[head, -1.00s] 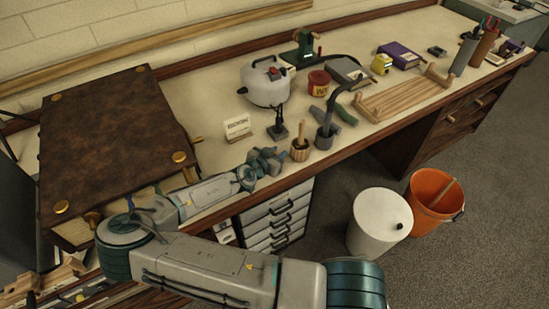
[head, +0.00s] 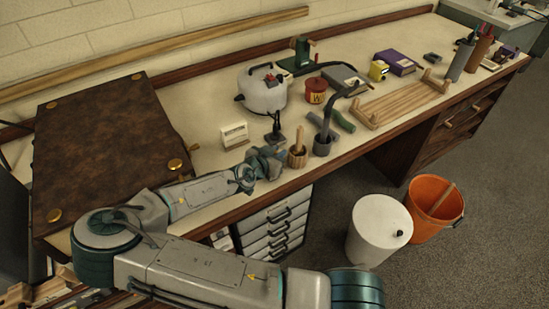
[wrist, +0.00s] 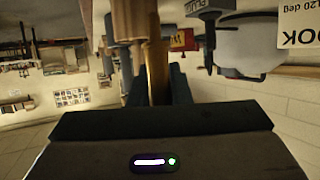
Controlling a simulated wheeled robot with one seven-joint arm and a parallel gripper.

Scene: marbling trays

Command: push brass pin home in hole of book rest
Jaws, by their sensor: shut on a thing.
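In the wrist view, my gripper (wrist: 157,85) is shut on a narrow brown rod (wrist: 156,55), which runs up the picture from between the dark fingers. I cannot tell whether this rod is the brass pin. A lighter tan round piece (wrist: 128,20) shows beside it. In the head view, my gripper (head: 280,160) is low at the bench's front edge, just left of a small wooden pot (head: 297,158) with an upright handle. What it holds is not clear there. A small brass-coloured peg (head: 193,146) sticks out near the big brown leather-covered board (head: 100,130). I cannot identify the book rest or its hole for certain.
A slatted wooden rack (head: 403,103) lies farther right. A white bin (head: 378,230) and orange bucket (head: 434,208) stand on the floor.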

